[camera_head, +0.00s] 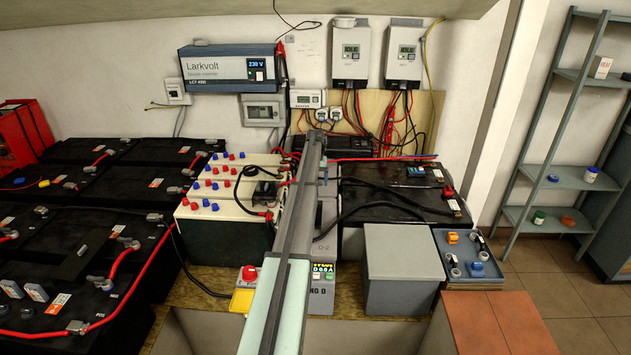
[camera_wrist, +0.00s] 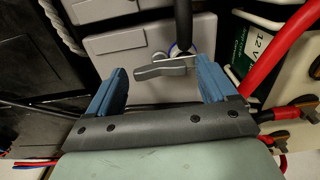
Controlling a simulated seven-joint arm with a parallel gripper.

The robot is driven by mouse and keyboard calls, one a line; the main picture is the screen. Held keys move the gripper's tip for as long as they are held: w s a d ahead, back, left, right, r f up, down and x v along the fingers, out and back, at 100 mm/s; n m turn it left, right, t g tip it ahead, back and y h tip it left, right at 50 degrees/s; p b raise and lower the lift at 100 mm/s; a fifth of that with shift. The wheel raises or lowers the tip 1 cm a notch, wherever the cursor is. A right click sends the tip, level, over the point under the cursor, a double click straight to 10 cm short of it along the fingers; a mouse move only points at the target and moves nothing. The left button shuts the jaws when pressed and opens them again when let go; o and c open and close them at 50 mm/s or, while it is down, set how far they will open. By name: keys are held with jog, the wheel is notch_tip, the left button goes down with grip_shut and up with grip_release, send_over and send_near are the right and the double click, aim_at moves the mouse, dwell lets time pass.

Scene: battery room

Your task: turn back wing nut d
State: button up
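In the wrist view a grey metal wing nut (camera_wrist: 168,68) sits at the foot of a black cable, on a light grey case (camera_wrist: 120,43). One flat wing points left. My gripper (camera_wrist: 162,72) has its two blue fingers apart, one on each side of the wing nut, with gaps visible. No letter shows on the nut in this view.
Red cables (camera_wrist: 275,48) and clamps crowd the right of the wrist view; a white rope hangs upper left. In the head view, a white battery bank (camera_head: 225,232) stands left of my arm, and a grey box (camera_head: 403,262) and a blue tray (camera_head: 470,283) stand right.

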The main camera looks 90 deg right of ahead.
jog(key=shift+o, duration=0.2)
jog(key=shift+r, duration=0.1)
notch_tip(320, 180, up, 14)
jog(key=shift+f, duration=0.2)
dwell(0.4)
dwell(0.4)
